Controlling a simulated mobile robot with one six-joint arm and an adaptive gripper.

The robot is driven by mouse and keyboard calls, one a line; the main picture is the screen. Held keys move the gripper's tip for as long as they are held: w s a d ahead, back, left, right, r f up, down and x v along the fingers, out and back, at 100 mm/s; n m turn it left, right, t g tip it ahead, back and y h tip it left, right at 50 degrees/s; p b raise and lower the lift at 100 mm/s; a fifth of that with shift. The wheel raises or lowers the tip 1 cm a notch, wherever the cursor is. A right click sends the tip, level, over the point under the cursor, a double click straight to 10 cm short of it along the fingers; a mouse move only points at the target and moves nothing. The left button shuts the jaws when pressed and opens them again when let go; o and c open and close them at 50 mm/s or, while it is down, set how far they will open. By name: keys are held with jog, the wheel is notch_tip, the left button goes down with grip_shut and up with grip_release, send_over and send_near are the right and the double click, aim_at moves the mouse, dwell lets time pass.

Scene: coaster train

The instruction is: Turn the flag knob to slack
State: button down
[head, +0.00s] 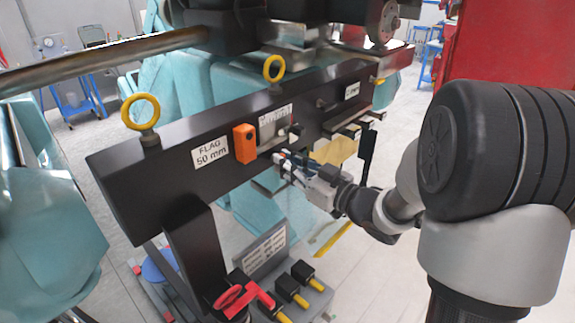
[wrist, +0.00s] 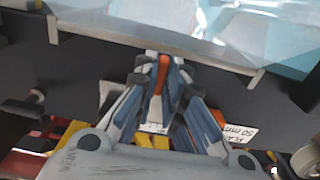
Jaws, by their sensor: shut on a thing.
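My gripper (head: 281,159) is at the front face of the black beam (head: 120,175), just below a pale plate (head: 275,122). In the wrist view its fingers (wrist: 160,62) come together at the tips on a narrow orange-red piece (wrist: 161,78). I take this piece to be the flag knob; the fingers hide most of it. I cannot read its setting. A "FLAG 50 mm" label (head: 210,151) is on the beam to the left, and shows upside down in the wrist view (wrist: 238,132).
An orange box (head: 245,143) sits on the beam between label and plate. Yellow lifting rings (head: 141,111) stand on top. Below are a red valve handle (head: 240,297) and several black blocks (head: 287,287) with yellow ends. A small black knob (head: 322,103) sticks out farther right.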

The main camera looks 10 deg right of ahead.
jog(key=c, duration=1.7)
grip_release()
jog(key=v, duration=1.2)
